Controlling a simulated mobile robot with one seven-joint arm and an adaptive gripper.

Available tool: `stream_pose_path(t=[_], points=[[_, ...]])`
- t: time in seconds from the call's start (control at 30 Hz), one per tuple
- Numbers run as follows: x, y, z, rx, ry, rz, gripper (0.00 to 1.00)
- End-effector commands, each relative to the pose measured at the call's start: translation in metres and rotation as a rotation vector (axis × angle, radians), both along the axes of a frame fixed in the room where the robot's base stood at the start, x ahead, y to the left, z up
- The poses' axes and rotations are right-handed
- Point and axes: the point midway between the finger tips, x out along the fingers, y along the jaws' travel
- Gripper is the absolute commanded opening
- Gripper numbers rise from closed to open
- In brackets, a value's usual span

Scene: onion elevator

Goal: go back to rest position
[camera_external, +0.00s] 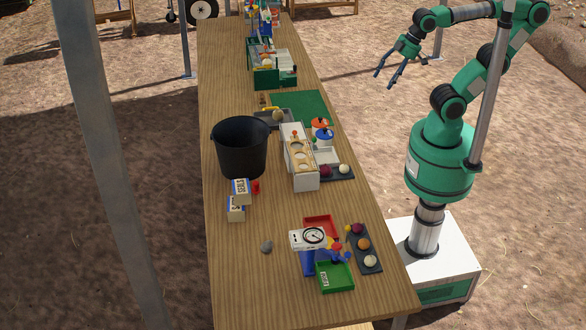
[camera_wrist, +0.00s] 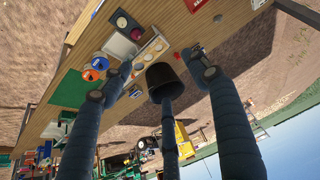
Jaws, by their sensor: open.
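My gripper (camera_external: 385,80) is open and empty, raised in the air to the right of the far part of the table. Its fingers point down and to the left, apart from everything on the table. In the wrist view its three spread fingers (camera_wrist: 163,78) reach up with nothing between them. A purple onion (camera_external: 325,170) and a white onion (camera_external: 343,169) sit on a dark tray beside a white box with round holes (camera_external: 301,165). A purple ball (camera_external: 357,229), an orange ball (camera_external: 364,244) and a pale ball (camera_external: 370,261) sit on a nearer dark tray (camera_external: 374,269).
The long wooden table (camera_external: 228,275) carries a black bucket (camera_external: 240,147), a scale (camera_external: 309,239), a green tray (camera_external: 334,276), a red tray (camera_external: 320,222), two pots (camera_external: 322,134) and a green mat (camera_external: 312,103). A metal post (camera_external: 490,85) stands close to my arm. Open ground surrounds the gripper.

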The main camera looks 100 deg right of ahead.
Motion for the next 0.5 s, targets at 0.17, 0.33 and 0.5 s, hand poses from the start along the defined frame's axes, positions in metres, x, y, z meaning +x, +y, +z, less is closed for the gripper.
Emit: stream_pose_path(t=[0.17, 0.33, 0.5], points=[[0.000, 0.000, -0.008, 0.000, 0.000, -0.001, 0.60], [0.000, 0.000, -0.027, 0.000, 0.000, -0.001, 0.60], [0.000, 0.000, -0.048, 0.000, 0.000, -0.001, 0.60]])
